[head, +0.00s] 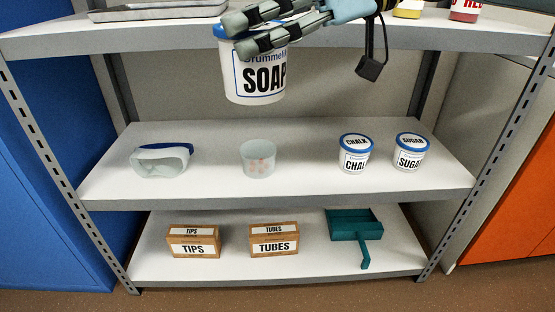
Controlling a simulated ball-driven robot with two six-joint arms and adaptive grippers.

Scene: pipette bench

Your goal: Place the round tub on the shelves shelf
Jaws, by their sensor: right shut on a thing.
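A round white tub with a blue lid, labelled SOAP (252,84), hangs in the upper middle of the head view. My right gripper (240,34) is shut on this tub near its lid, and its fingers hide part of the lid. The tub is held in front of the shelves (270,200), at about the height of the top board's front edge. My left gripper is not in view.
The middle board holds goggles (161,160), a clear cup (258,158), and CHALK (354,155) and SUGAR (410,153) tubs. TIPS (193,243) and TUBES (274,241) boxes and a teal dustpan (354,226) are below. Bare board lies between cup and CHALK.

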